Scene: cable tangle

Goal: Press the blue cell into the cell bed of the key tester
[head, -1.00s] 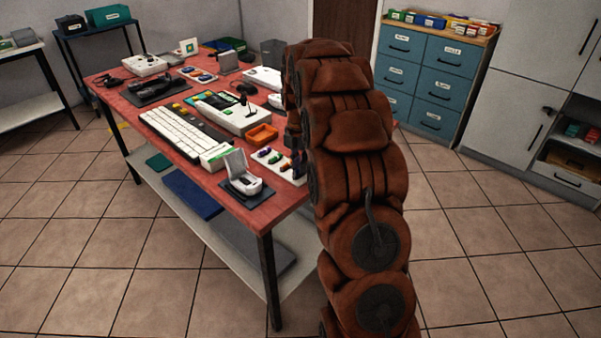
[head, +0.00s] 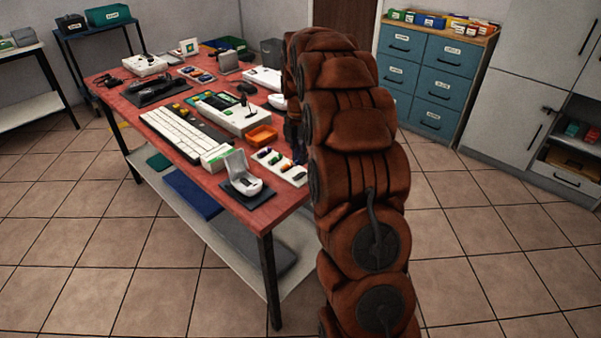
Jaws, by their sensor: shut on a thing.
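The key tester (head: 241,184) is a small white device with a raised grey lid, on a dark mat near the table's front corner. Its cell bed is too small to make out. A white cell tray (head: 292,177) lies just behind and right of it, with small coloured cells (head: 272,157) in it. My gripper (head: 298,152) shows only as a dark sliver at the tray's right end, beside my brown arm. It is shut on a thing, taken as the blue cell. My arm hides most of the gripper and the cell itself.
The table's front corner is mostly bare.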

